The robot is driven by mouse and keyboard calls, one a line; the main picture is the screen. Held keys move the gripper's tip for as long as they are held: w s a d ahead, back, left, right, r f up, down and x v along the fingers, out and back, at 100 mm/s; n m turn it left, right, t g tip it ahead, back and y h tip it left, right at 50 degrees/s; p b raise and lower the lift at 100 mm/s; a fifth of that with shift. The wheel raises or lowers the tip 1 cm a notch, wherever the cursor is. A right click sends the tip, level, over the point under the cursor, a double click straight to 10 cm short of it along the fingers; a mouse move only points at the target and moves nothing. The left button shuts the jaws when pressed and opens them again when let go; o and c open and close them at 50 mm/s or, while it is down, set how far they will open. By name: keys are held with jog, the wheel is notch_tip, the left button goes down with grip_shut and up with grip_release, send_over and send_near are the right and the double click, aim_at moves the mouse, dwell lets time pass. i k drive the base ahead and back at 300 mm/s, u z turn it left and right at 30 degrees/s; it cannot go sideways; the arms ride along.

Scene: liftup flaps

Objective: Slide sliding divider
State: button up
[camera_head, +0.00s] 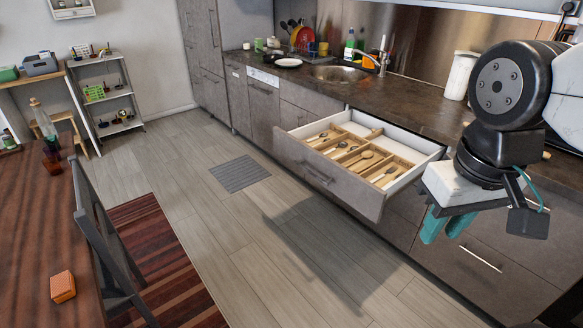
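An open drawer (322,177) juts from the lower cabinets, its white inner walls showing. Inside it lies a light wooden tray with several compartments and thin dividers (352,158). I cannot tell which divider is the sliding one. Several spoons and other utensils (366,155) lie in the compartments. My gripper (446,229), with two teal fingers pointing down, hangs to the right of the drawer, apart from it. The fingers are apart with nothing visible between them.
A dark countertop (420,105) runs behind the drawer, with a sink (340,73) and a white canister (461,76). A chair (103,235) and wooden table (40,230) stand at the left. The floor before the drawer is clear.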

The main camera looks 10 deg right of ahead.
aim_at(374, 134)
jog(key=z, duration=0.05)
jog(key=i, duration=1.45)
jog(key=z, duration=0.7)
